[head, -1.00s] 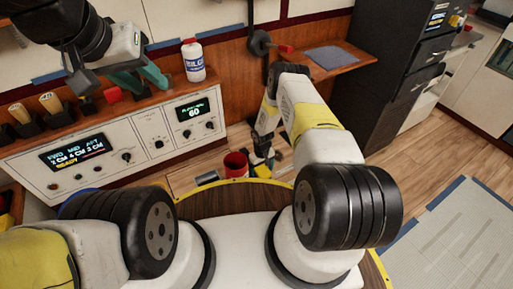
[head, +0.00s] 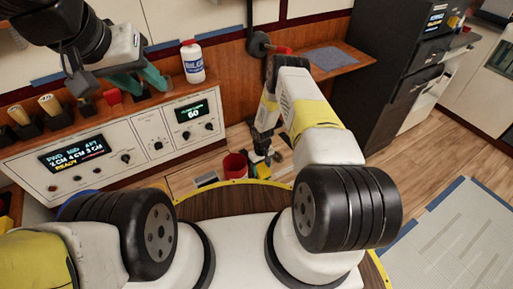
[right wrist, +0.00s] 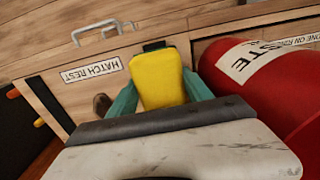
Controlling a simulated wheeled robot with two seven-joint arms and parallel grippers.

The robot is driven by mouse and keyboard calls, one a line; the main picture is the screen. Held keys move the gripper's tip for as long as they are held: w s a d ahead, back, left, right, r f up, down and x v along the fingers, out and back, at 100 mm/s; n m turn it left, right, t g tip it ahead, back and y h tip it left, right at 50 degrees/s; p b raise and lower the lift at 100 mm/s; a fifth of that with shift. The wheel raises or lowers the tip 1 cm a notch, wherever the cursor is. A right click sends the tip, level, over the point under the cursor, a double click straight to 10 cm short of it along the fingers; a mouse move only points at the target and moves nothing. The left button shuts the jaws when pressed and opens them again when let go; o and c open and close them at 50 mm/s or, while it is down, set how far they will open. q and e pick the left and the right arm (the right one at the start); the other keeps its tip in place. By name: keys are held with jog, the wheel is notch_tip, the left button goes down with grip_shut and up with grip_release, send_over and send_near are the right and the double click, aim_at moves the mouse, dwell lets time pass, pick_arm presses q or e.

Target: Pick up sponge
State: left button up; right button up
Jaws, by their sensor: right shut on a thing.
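The yellow sponge (right wrist: 158,80) is between the teal fingers of my right gripper (right wrist: 160,92) in the right wrist view. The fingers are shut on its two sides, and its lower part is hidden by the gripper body. In the head view my right gripper (head: 262,155) is low beside the red bin, small and partly hidden. My left gripper (head: 140,82) is at the upper left in the head view, with its teal fingers apart and no object seen between them, close to the shelf above the control panel.
The red bin (right wrist: 265,85) stands close to the right of my right gripper. A wooden front with a handle (right wrist: 104,32) and a "HATCH REST" label lies behind the sponge. A white bottle (head: 192,63) stands on the shelf. Wooden floor (head: 440,140) is clear at the right.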

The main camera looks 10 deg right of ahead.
jog(key=s+d+r, duration=0.1)
jog(key=s+r, duration=0.1)
jog(key=s, duration=1.4)
jog(key=shift+d+r, duration=0.15)
jog(key=shift+r, duration=0.25)
